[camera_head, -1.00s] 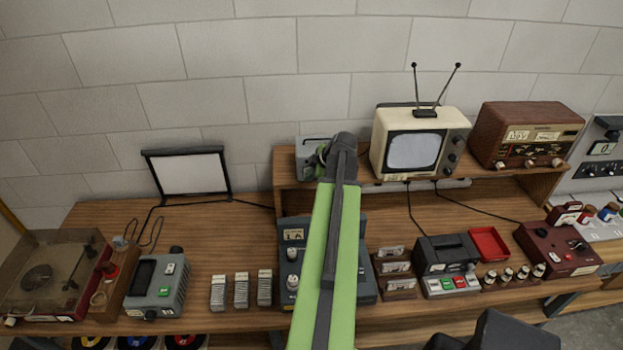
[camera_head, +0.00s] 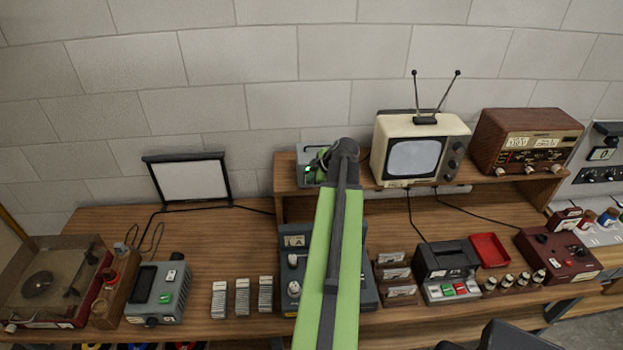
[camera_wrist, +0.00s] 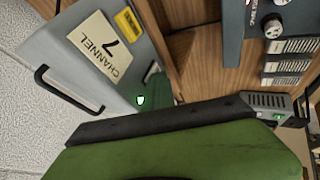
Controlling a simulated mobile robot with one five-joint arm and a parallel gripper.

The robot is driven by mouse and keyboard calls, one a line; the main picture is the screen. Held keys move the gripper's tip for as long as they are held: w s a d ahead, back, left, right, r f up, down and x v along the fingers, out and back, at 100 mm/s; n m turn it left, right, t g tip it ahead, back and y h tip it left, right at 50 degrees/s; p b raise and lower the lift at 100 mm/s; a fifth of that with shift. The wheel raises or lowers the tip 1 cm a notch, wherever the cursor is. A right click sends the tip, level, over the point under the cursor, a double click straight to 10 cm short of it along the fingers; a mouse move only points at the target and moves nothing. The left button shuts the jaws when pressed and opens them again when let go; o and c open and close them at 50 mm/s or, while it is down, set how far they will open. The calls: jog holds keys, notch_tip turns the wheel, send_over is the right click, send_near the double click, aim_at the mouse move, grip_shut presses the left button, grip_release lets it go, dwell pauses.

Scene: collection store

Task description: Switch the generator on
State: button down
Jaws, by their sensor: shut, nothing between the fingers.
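A small grey box labelled CHANNEL 7, which I take to be the generator (camera_head: 308,152), stands on the raised shelf left of the television. Its grey top and label plate fill the left of the wrist view (camera_wrist: 88,55). A green lamp (camera_wrist: 140,100) glows on its front edge and also shows in the head view (camera_head: 307,168). My gripper (camera_head: 322,160) is at the right part of the box's front, shut and empty. My arm partly covers the box. I cannot tell whether the fingertips touch it, and its switch is hidden.
The cream television (camera_head: 413,132) and brown radio (camera_head: 527,140) stand right of the box. Below are a blue-grey unit with knobs (camera_head: 291,238), several card stacks (camera_head: 242,297) and a grey device with a green button (camera_head: 158,292). The bench behind them is mostly clear.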

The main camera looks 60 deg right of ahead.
jog(key=shift+a, duration=0.1)
jog(key=a+f+p+v, duration=0.1)
jog(key=a+p+v, duration=0.1)
jog(key=p+v, duration=0.6)
jog(key=v, duration=0.4)
jog(key=shift+s+a+p, duration=0.25)
jog(key=shift+s+p, duration=0.05)
jog(key=shift+s, duration=0.15)
jog(key=shift+r, duration=0.1)
